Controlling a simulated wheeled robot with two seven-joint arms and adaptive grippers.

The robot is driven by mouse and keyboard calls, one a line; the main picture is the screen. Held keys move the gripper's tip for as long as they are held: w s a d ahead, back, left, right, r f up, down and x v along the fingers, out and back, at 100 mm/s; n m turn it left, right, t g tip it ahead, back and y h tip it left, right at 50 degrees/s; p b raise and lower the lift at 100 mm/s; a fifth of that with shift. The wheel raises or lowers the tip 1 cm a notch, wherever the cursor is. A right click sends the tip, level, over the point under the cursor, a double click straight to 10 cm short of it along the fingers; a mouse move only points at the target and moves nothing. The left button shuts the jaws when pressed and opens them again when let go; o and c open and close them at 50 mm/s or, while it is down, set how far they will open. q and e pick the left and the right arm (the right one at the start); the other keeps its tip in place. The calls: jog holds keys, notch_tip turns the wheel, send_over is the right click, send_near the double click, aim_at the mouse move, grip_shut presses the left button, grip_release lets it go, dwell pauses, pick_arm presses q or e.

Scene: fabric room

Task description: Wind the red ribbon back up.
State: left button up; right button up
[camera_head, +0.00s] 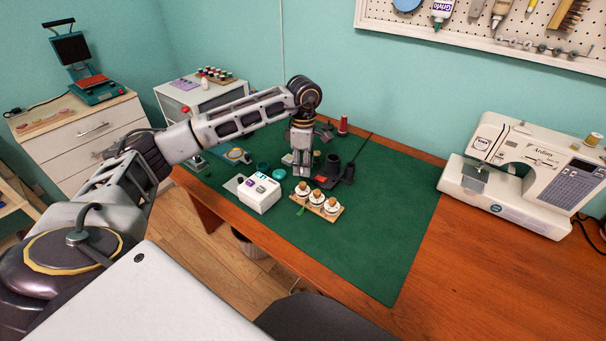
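My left arm reaches in from the left across the green mat (380,230). My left gripper (301,172) points straight down over the mat, among small items. I cannot tell if its fingers are open or shut, or if they hold anything. A small red patch (320,179) shows just right of the fingertips, beside a black holder (348,172); it may be the red ribbon, but it is too small to be sure. A red spool (343,125) stands upright behind the gripper. My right gripper is not in view.
In front of the gripper are a wooden tray with several white spools (331,207) and a white box with buttons (258,194). Teal round containers (278,174) are to its left. A sewing machine (525,170) stands at the right. The mat's front right is clear.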

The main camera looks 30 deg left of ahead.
pick_arm(q)
notch_tip(320, 180, up, 5)
jog(key=shift+w+r, duration=0.1)
dwell(0.3)
dwell(0.5)
notch_tip(320, 180, up, 22)
jog(key=p, duration=2.2)
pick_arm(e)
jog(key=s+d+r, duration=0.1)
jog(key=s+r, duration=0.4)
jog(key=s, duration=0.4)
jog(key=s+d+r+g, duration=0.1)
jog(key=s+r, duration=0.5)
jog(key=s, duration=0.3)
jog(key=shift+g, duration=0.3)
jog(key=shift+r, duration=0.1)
